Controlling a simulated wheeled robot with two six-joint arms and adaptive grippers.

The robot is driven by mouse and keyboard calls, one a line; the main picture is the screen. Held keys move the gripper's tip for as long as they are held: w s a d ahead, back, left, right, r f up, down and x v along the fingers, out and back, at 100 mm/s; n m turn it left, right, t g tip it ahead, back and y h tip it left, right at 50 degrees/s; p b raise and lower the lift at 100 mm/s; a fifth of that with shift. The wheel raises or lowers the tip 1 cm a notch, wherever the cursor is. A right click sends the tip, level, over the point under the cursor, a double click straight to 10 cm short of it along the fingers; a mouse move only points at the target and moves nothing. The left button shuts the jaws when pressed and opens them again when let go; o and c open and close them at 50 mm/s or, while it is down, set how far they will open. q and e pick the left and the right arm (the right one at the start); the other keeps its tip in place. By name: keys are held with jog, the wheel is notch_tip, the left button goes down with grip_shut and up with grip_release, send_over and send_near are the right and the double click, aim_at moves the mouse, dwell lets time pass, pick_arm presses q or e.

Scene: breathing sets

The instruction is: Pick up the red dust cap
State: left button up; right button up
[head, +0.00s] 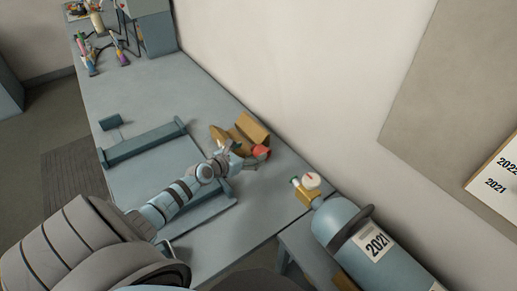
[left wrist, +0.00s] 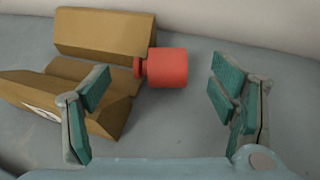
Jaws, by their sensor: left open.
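The red dust cap (head: 261,152) is at the right end of a tan wooden block on the bench in the head view. In the left wrist view the cap (left wrist: 167,68) is a short red cylinder lying on its side, with a narrower red flange at its left end by the block (left wrist: 105,35). My left gripper (head: 238,156) is open. In the left wrist view its teal-padded fingers (left wrist: 160,98) stand left and right of the cap, apart from it. The left finger overlaps the lower tan block in the picture. My right gripper is not in view.
A blue gas cylinder (head: 351,233) with a brass valve and gauge (head: 309,185) stands off the bench's right end. A blue-grey frame (head: 145,143) lies left of my arm. The bench middle (head: 165,85) is clear.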

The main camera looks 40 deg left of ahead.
aim_at(259, 148)
pick_arm(q)
jog(key=b+x, duration=0.1)
jog(key=x, duration=0.2)
jog(key=b+x, duration=0.2)
jog(key=x, duration=0.1)
jog(key=shift+a+f, duration=0.1)
jog(key=shift+f, duration=0.3)
jog(key=shift+w+r, duration=0.1)
jog(key=shift+r, duration=0.15)
jog(key=shift+c, duration=0.4)
jog(key=c, duration=0.9)
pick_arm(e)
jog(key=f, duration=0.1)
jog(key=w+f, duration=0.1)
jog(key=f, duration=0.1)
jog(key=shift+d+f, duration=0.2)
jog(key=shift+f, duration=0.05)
